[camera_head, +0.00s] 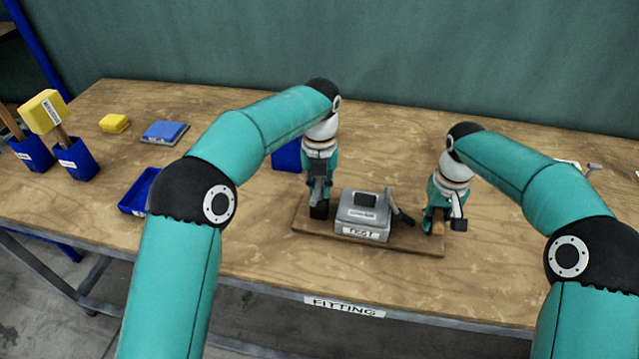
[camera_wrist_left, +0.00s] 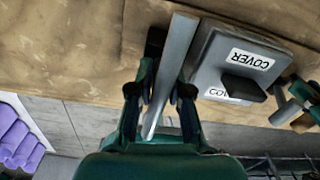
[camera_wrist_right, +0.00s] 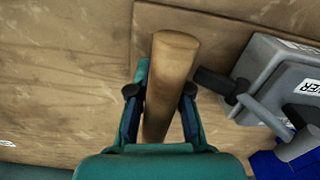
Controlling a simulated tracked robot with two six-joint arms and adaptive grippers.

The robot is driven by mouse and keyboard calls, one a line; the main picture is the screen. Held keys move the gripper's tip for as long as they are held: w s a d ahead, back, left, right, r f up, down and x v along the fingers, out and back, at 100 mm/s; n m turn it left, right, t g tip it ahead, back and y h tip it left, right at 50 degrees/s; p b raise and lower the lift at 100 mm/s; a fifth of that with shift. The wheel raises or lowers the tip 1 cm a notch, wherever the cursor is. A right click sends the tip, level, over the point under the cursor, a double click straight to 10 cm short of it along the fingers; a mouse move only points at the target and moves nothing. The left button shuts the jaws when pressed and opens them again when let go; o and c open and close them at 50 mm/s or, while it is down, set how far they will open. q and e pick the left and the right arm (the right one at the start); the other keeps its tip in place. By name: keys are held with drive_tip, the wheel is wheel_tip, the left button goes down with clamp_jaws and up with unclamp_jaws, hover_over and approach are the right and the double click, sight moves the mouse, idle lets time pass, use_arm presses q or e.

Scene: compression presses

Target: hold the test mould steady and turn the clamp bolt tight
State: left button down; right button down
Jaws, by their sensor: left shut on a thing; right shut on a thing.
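The test mould (camera_head: 362,215), a grey box with a dark knob on its cover and a TEST label, sits on a wooden board (camera_head: 400,243). It also shows in the left wrist view (camera_wrist_left: 205,75). A grey clamp part with a dark-ended lever (camera_head: 402,216) is at its right side; I cannot tell the bolt apart. My left gripper (camera_head: 319,208) is left of the mould, shut on a grey flat bar (camera_wrist_left: 170,75). My right gripper (camera_head: 438,226) is right of the mould, shut on a wooden cylinder (camera_wrist_right: 172,60). The cylinder's lower end is hidden by the fingers.
A blue tray (camera_head: 138,192), a blue pad (camera_head: 164,132), a yellow block (camera_head: 114,123) and a yellow-headed tool (camera_head: 45,110) in a blue holder are at the left. A blue bin (camera_head: 286,155) stands behind my left gripper.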

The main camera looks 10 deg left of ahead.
sight(320, 178)
use_arm(q)
drive_tip(key=shift+f, duration=0.2)
drive_tip(key=c, duration=1)
unclamp_jaws()
drive_tip(key=shift+r, duration=0.1)
wheel_tip(320, 178, up, 11)
drive_tip(key=shift+w+f, duration=0.15)
drive_tip(key=shift+r, duration=0.5)
